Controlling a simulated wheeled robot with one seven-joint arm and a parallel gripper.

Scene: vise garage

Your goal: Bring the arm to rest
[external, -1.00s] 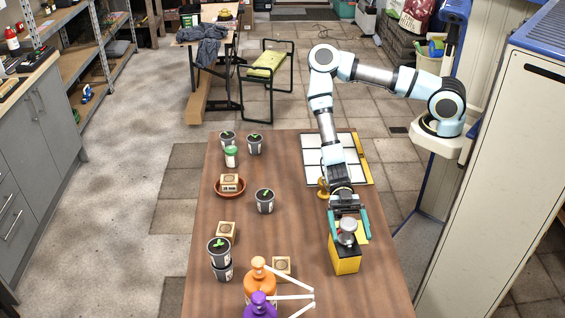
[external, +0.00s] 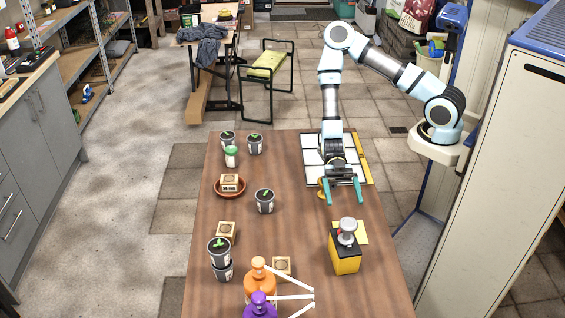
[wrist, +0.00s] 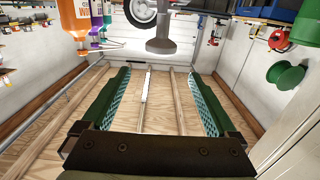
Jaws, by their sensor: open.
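My gripper (external: 345,203) is open and empty above the right side of the wooden table, over the near end of a white-panelled tray (external: 312,163). Its two teal fingers are spread apart and point toward the front of the table. In the wrist view the open fingers (wrist: 155,100) show with nothing between them. A yellow box with a black top (external: 346,262) stands on the table in front of my gripper, clear of it. A silver, round-topped piece (external: 347,230) sits on the box.
An orange bottle (external: 260,285) and a purple bottle (external: 259,306) with long white spouts stand at the front. Several potted seedlings, including one pot (external: 265,201), stand at the left. A brown dish (external: 229,194) holds a wooden block. A tall cabinet (external: 510,130) is at the right.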

